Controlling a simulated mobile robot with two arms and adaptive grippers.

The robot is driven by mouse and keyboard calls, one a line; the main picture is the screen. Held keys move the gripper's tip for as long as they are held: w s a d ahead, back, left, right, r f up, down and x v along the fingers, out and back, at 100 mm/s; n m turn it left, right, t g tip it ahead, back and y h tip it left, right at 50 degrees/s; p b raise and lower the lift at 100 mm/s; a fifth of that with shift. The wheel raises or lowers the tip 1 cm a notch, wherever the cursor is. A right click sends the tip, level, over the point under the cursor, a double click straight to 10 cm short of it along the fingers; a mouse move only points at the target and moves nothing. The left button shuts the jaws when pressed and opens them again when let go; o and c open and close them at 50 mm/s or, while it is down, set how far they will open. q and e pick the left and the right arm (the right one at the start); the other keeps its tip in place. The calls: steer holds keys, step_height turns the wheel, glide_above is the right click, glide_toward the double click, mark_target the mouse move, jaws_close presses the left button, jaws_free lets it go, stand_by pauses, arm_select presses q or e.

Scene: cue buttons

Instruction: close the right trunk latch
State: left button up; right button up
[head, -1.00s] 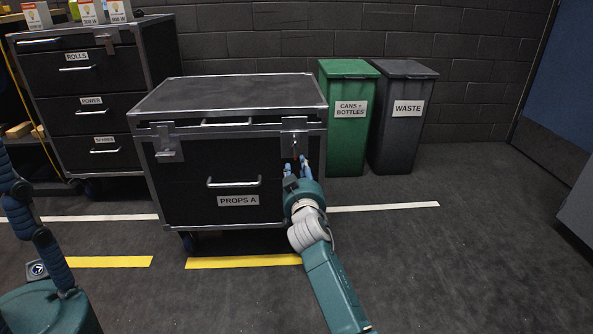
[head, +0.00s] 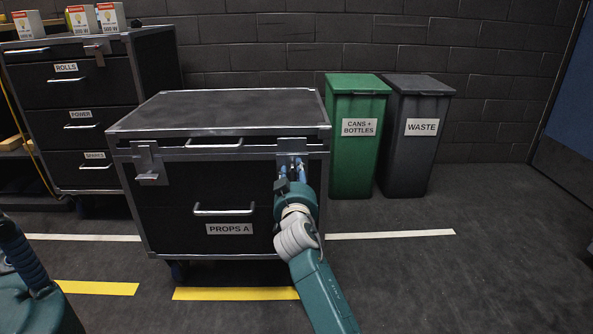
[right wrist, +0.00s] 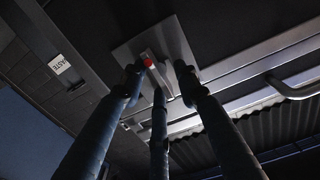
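The PROPS A trunk (head: 170,200) is a black case with metal edges, its lid lying flat. The right trunk latch plate (head: 291,145) is at its upper right front, partly hidden by my right gripper (head: 291,170). In the right wrist view the silver latch (right wrist: 160,72) has a red tip (right wrist: 148,62). My right gripper's fingers (right wrist: 159,85) are spread around it, apart from one another. I cannot tell whether they touch it. The left trunk latch (head: 148,165) shows a lever sticking out. My left arm shows at the left edge; its gripper is out of view.
A green bin (head: 358,150) and a grey waste bin (head: 410,150) stand right of the trunk. A dark drawer cabinet (head: 85,100) with small boxes on top (head: 82,18) stands behind at the left. The floor at the front right is clear.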

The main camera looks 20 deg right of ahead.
steer(key=shift+c, duration=0.5)
jaws_close()
steer(key=shift+r, duration=0.1)
